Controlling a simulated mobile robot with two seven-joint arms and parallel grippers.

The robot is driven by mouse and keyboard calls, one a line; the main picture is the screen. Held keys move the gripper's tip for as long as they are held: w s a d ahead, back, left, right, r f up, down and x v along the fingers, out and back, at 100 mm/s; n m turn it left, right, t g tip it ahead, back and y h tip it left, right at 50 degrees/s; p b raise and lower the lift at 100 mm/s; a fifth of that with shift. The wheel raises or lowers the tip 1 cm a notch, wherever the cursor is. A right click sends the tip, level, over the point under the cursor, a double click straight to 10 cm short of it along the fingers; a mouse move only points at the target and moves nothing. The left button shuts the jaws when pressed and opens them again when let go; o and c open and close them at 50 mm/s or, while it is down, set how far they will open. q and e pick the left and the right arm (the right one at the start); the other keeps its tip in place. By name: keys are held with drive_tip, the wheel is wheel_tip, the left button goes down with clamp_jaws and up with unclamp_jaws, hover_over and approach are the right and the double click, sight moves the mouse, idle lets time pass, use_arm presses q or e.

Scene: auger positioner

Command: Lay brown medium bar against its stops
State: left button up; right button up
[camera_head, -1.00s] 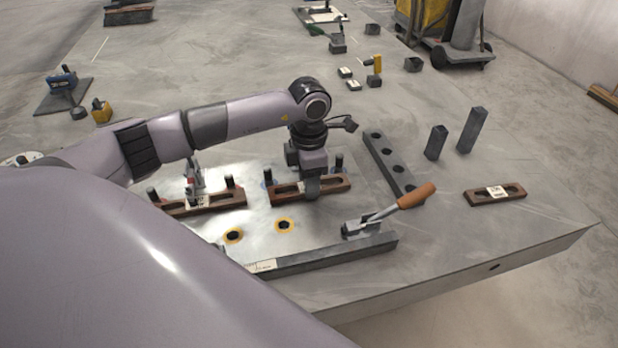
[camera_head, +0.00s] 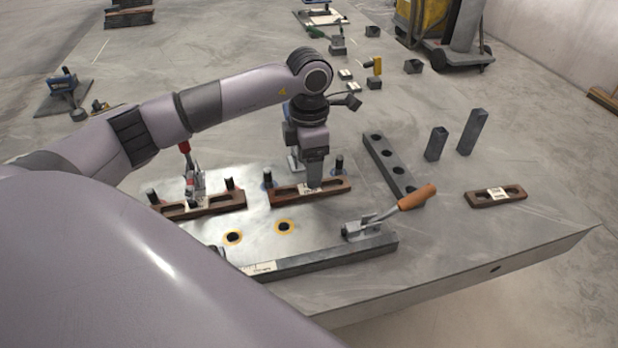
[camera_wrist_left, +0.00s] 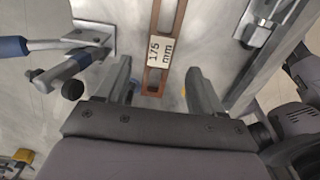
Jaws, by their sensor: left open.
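A brown slotted bar (camera_head: 290,196) with a white label lies on the bright plate, close in front of two dark upright pins (camera_head: 339,163); whether it touches them I cannot tell. In the left wrist view this bar (camera_wrist_left: 152,82) carries a "175 mm" label. My left gripper (camera_head: 314,182) is just above the bar, its lower end overlapping the bar's far edge in the head view. In the left wrist view its two fingers (camera_wrist_left: 160,84) are open, apart on either side of the bar. My right gripper is not in view.
A second brown bar (camera_head: 222,207) lies left, beside a red-handled clamp (camera_head: 186,160). A third brown bar (camera_head: 482,199) lies at the right. An orange-handled clamp (camera_head: 397,205) stands on the plate's front rail. Two dark posts (camera_head: 471,132) stand right. A blue-handled clamp (camera_wrist_left: 75,58) is beside the left finger.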

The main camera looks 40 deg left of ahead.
use_arm(q)
wheel_tip(320, 180, up, 7)
idle(0.3)
idle(0.5)
